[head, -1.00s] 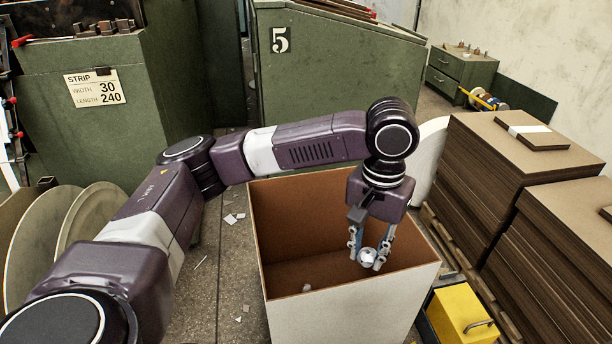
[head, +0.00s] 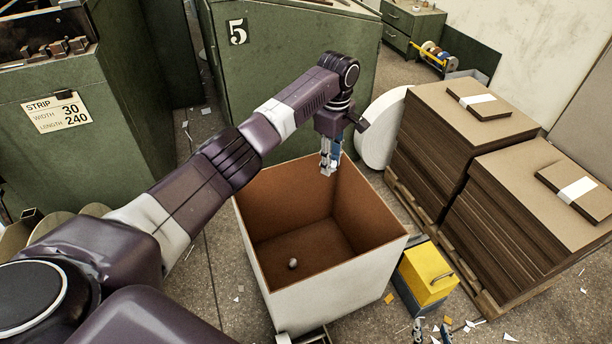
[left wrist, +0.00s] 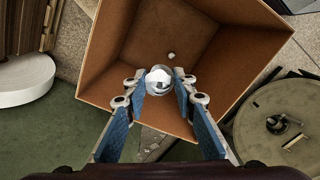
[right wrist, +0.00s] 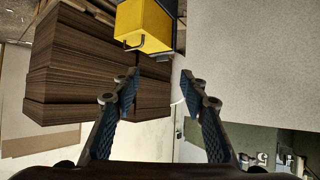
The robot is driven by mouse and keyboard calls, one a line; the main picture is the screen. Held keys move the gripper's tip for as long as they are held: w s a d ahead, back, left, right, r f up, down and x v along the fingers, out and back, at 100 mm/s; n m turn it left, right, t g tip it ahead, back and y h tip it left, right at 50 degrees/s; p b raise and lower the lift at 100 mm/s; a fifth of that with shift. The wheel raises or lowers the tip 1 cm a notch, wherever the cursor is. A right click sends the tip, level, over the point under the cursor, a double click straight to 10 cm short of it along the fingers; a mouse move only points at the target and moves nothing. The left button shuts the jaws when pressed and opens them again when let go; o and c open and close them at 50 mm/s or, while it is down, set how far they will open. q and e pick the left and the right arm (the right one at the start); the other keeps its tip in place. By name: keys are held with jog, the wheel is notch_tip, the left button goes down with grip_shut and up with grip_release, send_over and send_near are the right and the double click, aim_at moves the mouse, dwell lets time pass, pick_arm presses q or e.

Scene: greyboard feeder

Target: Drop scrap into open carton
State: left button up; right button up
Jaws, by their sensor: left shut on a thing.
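The open carton (head: 305,307), white outside and brown inside, stands on the floor in the middle of the head view. It also shows below my gripper in the left wrist view (left wrist: 215,60). My left gripper (head: 329,168) is above the carton's far side.
A yellow box (head: 428,272) stands right of the carton. Stacks of brown board (head: 440,170) on pallets are farther right. A green machine (head: 290,85) marked 5 is behind, and a green cabinet (head: 100,140) is left. Paper bits litter the floor.

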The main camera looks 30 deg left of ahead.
jog(key=s+d+f+g+h+p, duration=0.1)
jog(key=s+d+f+g+p, duration=0.15)
jog(key=s+f, duration=0.4)
jog(key=s+d+f+g+h+p, duration=0.1)
jog(key=s+d+f+g+p, duration=0.2)
jog(key=s, duration=0.6)
jog(key=s+d+f+g+p, duration=0.15)
jog(key=s+f+g, duration=0.25)
jog(key=s, duration=0.4)
pick_arm(q)
jog(key=s+a+f+n+b, duration=0.2)
jog(key=f+n+b, duration=0.1)
jog(key=f, duration=0.4)
jog(key=s+a+f+n+b, duration=0.3)
jog(key=f+b, duration=0.1)
jog(key=f, duration=0.3)
jog(key=shift+n+b, duration=0.3)
jog(key=shift+b, duration=0.1)
pick_arm(e)
jog(key=w+r, duration=0.3)
jog(key=r, duration=0.8)
jog(key=w+r+t, duration=0.1)
jog(key=w+r, duration=0.2)
jog(key=r, duration=0.8)
jog(key=shift+w+a+r+m, duration=0.15)
jog(key=shift+w+a+m, duration=0.1)
jog(key=shift+w+m, duration=0.15)
jog(key=shift+t, duration=0.25)
